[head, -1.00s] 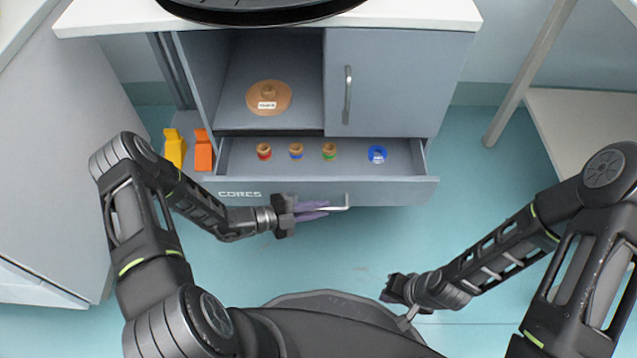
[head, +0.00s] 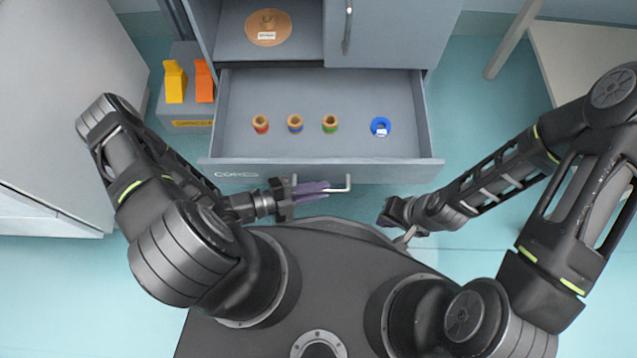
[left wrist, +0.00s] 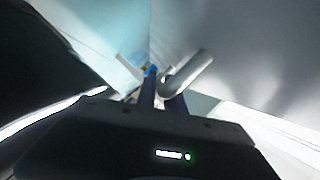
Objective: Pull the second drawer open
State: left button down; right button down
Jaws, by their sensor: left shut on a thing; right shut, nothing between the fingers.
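My left gripper (head: 322,189) is shut on the drawer's bar handle (head: 347,184), at the middle of the drawer front. In the left wrist view the handle (left wrist: 188,80) crosses at the fingers (left wrist: 160,92).
Above the drawer is an open compartment with a brown disc (head: 268,28), beside a closed door with a vertical handle (head: 347,28). Yellow (head: 175,82) and orange (head: 204,82) containers stand in a grey bin (head: 190,123) left of the drawer. A white table (head: 590,70) stands at the right.

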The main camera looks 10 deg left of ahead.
pick_arm(q)
jog(key=c, duration=1.5)
grip_release()
jog(key=shift+o, duration=0.2)
jog(key=p+v, duration=0.1)
jog(key=v, duration=0.7)
